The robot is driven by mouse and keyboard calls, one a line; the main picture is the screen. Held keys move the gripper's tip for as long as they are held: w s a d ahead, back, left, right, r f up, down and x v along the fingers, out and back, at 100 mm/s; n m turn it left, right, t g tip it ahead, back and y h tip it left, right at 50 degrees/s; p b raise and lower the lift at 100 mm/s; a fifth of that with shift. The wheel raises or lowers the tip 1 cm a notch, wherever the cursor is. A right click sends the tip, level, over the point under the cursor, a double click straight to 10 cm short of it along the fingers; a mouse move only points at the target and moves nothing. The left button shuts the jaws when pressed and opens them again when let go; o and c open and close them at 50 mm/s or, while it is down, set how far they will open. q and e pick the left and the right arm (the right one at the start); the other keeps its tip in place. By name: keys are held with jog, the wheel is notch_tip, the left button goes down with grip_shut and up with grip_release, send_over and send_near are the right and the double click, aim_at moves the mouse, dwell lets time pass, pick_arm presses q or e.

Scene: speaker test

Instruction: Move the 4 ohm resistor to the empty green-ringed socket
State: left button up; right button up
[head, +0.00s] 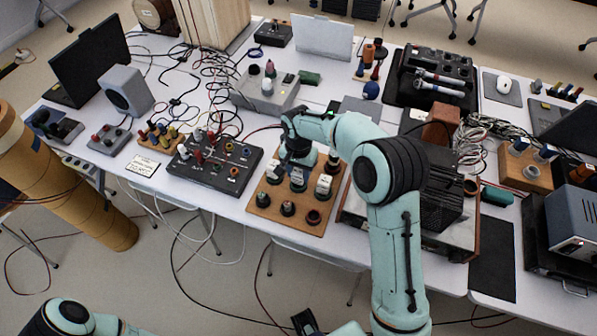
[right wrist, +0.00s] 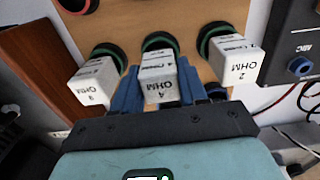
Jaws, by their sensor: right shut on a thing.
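The 4 ohm resistor (right wrist: 158,88) is a white block with black lettering, in the middle of three such blocks in the right wrist view. My right gripper (right wrist: 157,92) is shut on it, with a blue finger on each side. Its far end is by a green-ringed socket (right wrist: 160,42); I cannot tell whether it is seated or lifted. In the head view my right gripper (head: 298,158) is over the wooden socket board (head: 255,213). Front sockets (head: 287,208) look empty; their ring colours are hard to read there.
A 2 ohm resistor (right wrist: 233,60) and another white resistor (right wrist: 97,85) stand close on either side of the held one. A black panel with knobs and leads (head: 213,165) is left of the board. A dark finned device (head: 445,200) is right of it.

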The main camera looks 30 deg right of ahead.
aim_at(298, 170)
jog(key=shift+f, duration=0.15)
jog(key=shift+f, duration=0.3)
jog(key=o, duration=1.1)
jog(key=shift+r, duration=0.3)
notch_tip(298, 170, up, 12)
jog(key=shift+r+p, duration=0.1)
jog(key=shift+p, duration=0.55)
